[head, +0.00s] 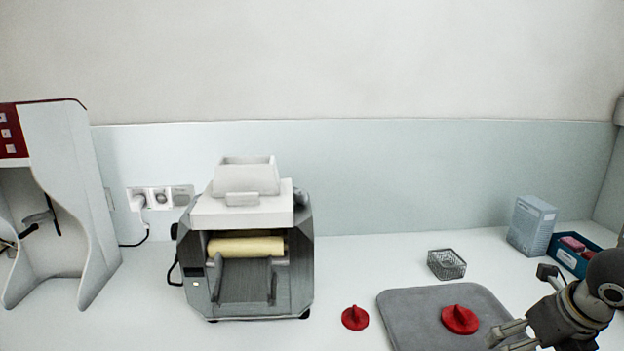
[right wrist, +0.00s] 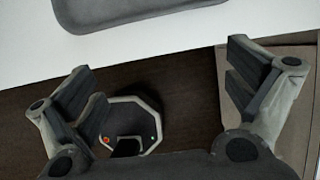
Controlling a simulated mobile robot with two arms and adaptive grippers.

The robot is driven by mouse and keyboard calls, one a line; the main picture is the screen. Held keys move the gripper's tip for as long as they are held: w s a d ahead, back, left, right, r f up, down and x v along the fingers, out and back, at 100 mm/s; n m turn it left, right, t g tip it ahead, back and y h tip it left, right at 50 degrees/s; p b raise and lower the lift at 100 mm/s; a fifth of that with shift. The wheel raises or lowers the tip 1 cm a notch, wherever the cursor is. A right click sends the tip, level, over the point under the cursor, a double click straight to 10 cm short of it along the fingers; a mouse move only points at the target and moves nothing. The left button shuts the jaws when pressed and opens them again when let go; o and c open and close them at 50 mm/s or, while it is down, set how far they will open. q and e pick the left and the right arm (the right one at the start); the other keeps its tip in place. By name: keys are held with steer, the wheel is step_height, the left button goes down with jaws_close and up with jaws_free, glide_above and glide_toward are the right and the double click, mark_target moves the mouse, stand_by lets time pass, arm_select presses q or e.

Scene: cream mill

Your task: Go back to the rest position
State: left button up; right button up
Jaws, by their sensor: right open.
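My right gripper (head: 516,335) comes in at the lower right of the head view, beside the right part of the grey mat. In the right wrist view my right gripper (right wrist: 164,92) has its fingers spread wide apart with nothing between them. It hangs over the front edge of the white worktop (right wrist: 150,45), with dark floor below. My left gripper is in neither view.
A cream mill (head: 252,240) stands on the worktop. One red knob (head: 355,317) lies beside the grey mat (head: 410,310); another red knob (head: 460,319) lies on it. A wire basket (head: 446,264), a box (head: 531,225) and a blue tray (head: 566,257) stand at right.

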steer(key=a+n+y, duration=0.2)
steer(key=a+y, duration=0.7)
steer(key=a, duration=1.1)
steer(key=s+a+r+m+t+y, duration=0.1)
steer(key=a+r+m+t+y, duration=0.6)
steer(key=r, duration=0.4)
steer(key=w+d+f+m+t+h, duration=0.1)
steer(key=w+d+m+t+h, duration=0.3)
steer(key=d+m+t+h, duration=0.8)
steer(key=s+d+f+m+g+h, duration=0.1)
steer(key=d+f+m+g+h, duration=0.2)
steer(key=f+m, duration=0.45)
steer(key=s+d+f+m+g+h, duration=0.1)
steer(key=s+f+m+g+h, duration=0.15)
steer(key=f+m+g, duration=0.4)
steer(key=s+a+f+m+g+y, duration=0.15)
steer(key=s+f+g, duration=0.35)
steer(key=s+f, duration=0.55)
steer(key=s+a+f+m+g, duration=0.3)
steer(key=s+f+g, duration=0.3)
steer(key=s+f, duration=0.45)
step_height(320, 180, down, 25)
steer(key=s+d+f+g, duration=0.2)
steer(key=s+d+f, duration=0.1)
steer(key=s+f, duration=1.3)
steer(key=shift+s+f+n, duration=0.35)
steer(key=shift+s+n, duration=0.1)
steer(key=shift+s, duration=0.55)
